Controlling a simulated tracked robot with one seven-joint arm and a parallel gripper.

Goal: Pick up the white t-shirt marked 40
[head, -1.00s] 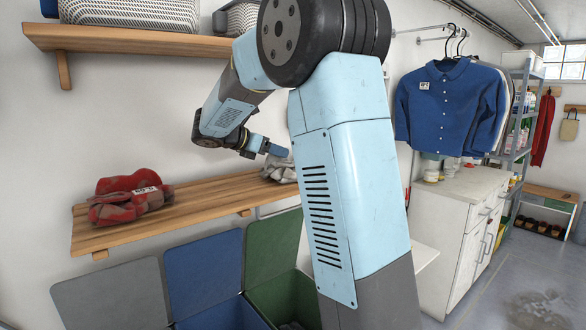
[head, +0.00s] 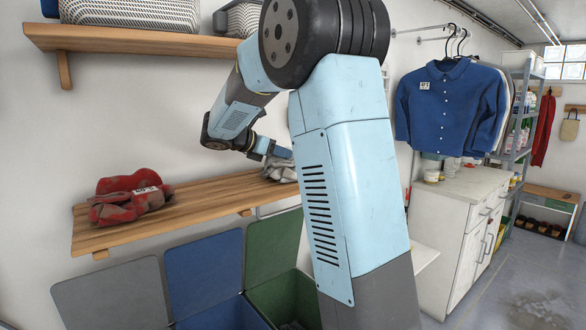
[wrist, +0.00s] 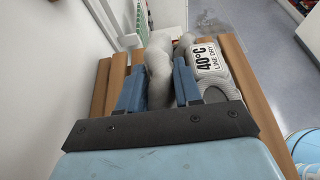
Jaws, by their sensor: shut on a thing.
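The white t-shirt marked 40 (wrist: 207,58) lies crumpled on the wooden wall shelf (wrist: 252,92). Its label reads "40°C LINE DRY" and sits right of my gripper in the wrist view. My gripper (wrist: 160,74) has its two blue fingers around a bunched fold of the shirt and is shut on it. In the head view the shirt (head: 279,173) shows as a pale heap at the shelf's right part, partly hidden by my arm. My gripper (head: 282,153) is right above and against it there.
A red garment with a label (head: 130,200) lies on the same shelf at the left. Grey, blue (head: 205,275) and green lidded bins stand below. A higher shelf (head: 150,42) holds baskets. A blue shirt (head: 450,105) hangs at the right above a white cabinet (head: 460,225).

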